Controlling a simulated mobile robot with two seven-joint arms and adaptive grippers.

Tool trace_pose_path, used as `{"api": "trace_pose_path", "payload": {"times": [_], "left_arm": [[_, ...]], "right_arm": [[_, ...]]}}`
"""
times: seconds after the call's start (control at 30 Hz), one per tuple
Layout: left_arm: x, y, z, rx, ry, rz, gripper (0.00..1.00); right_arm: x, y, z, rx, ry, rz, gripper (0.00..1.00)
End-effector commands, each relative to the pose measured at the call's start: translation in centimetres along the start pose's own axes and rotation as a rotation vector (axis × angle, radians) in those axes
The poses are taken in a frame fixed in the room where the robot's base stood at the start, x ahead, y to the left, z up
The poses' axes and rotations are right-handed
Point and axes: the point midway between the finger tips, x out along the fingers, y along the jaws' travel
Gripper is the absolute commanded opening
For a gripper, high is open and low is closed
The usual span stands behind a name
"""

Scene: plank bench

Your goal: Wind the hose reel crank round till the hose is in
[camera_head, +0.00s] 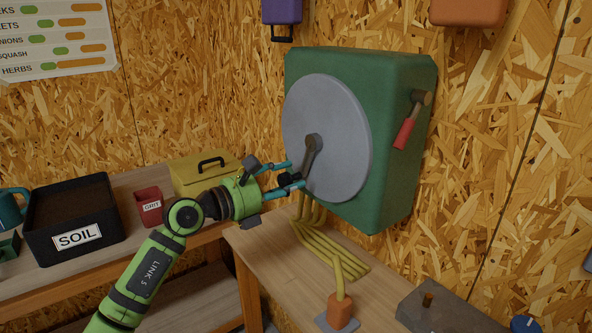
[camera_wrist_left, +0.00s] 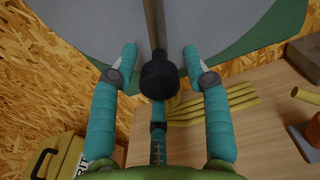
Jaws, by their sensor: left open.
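The hose reel is a green housing (camera_head: 400,75) on the chipboard wall with a round grey disc (camera_head: 340,110) on its face. A crank arm (camera_head: 310,152) runs from the disc's hub down and slightly left to a black knob. In the left wrist view the crank arm (camera_wrist_left: 154,25) ends in the black knob (camera_wrist_left: 158,75). My left gripper (camera_head: 290,175) is open, its blue fingers (camera_wrist_left: 160,62) on either side of the knob with gaps. The yellow hose (camera_head: 328,248) hangs below the reel and lies in folds on the bench. My right gripper is out of view.
The hose ends at an orange fitting (camera_head: 340,312) on the bench (camera_head: 275,255). A red-handled part (camera_head: 404,134) sticks out of the housing's right side. A grey block (camera_head: 440,310) lies front right.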

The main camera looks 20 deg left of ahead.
Motion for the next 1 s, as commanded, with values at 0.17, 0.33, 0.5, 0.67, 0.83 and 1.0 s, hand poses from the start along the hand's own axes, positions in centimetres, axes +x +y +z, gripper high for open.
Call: {"api": "trace_pose_path", "payload": {"times": [0.17,0.33,0.5,0.67,0.83,1.0], "left_arm": [[2.0,0.0,0.2,-0.002,-0.001,0.0,0.48],[2.5,0.0,0.0,-0.002,-0.001,0.0,0.48],[2.5,0.0,-0.1,-0.002,-0.001,0.0,0.48],[2.4,0.0,-0.1,-0.002,-0.001,0.0,0.0],[2.4,0.0,-0.1,-0.002,0.0,-0.001,0.0],[2.4,0.0,-0.1,0.0,0.002,-0.002,0.0]], "right_arm": [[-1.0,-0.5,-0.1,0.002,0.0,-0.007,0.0],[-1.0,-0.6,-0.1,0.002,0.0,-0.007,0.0],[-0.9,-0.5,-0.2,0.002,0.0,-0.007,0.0],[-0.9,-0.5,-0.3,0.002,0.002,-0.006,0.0],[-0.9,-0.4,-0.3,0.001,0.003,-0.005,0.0],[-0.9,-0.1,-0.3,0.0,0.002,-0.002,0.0]]}}
